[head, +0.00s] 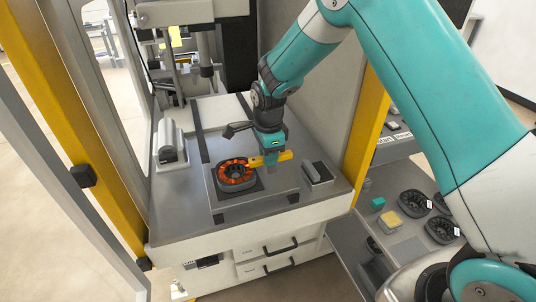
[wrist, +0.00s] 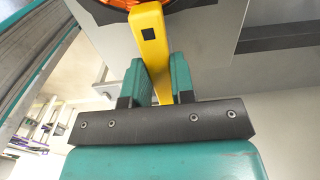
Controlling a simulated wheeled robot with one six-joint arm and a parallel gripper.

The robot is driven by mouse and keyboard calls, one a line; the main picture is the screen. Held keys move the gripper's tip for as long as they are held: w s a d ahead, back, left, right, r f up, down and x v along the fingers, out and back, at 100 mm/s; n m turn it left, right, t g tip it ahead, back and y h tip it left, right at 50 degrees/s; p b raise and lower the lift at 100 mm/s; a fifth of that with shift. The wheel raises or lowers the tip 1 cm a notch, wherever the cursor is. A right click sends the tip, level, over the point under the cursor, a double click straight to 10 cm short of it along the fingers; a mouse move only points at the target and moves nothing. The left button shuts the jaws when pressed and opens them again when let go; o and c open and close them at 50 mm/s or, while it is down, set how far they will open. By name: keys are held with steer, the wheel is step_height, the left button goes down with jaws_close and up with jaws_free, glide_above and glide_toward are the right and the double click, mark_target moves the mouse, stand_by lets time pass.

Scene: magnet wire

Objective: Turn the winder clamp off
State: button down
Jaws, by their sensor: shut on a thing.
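The winder clamp (head: 284,155) shows as a yellow lever reaching right from the round black and orange stator (head: 236,173) on the dark plate. My gripper (head: 270,158) is above the lever and shut on it. In the wrist view, the yellow lever (wrist: 149,35) runs down between the two teal fingers of my gripper (wrist: 158,78). A small black square marks the lever's face. An orange-edged part of the stator (wrist: 190,4) shows at the top there. The lever's held part is partly hidden by the fingers.
A grey block with a dark top (head: 317,172) stands right of the lever, and a grey fixture (head: 170,146) stands at the left of the worktop. Yellow posts (head: 368,125) flank the machine. A lower bench at right holds black stators (head: 411,203) and a yellow block (head: 389,222).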

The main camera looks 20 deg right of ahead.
steer(key=shift+n, duration=0.3)
steer(key=n, duration=0.4)
steer(key=shift+s+b, duration=0.15)
steer(key=shift+b, duration=0.2)
steer(key=n, duration=0.4)
steer(key=shift+s+n, duration=0.1)
steer(key=shift+n, duration=0.3)
steer(key=n, duration=0.4)
steer(key=shift+d+n+b, duration=0.15)
steer(key=shift+n+b, duration=0.15)
steer(key=shift+d+r+n, duration=0.1)
steer(key=shift+d+n, duration=0.05)
steer(key=shift+n, duration=1.75)
steer(key=c, duration=1)
jaws_free()
steer(key=shift+s, duration=0.1)
steer(key=shift+o, duration=0.2)
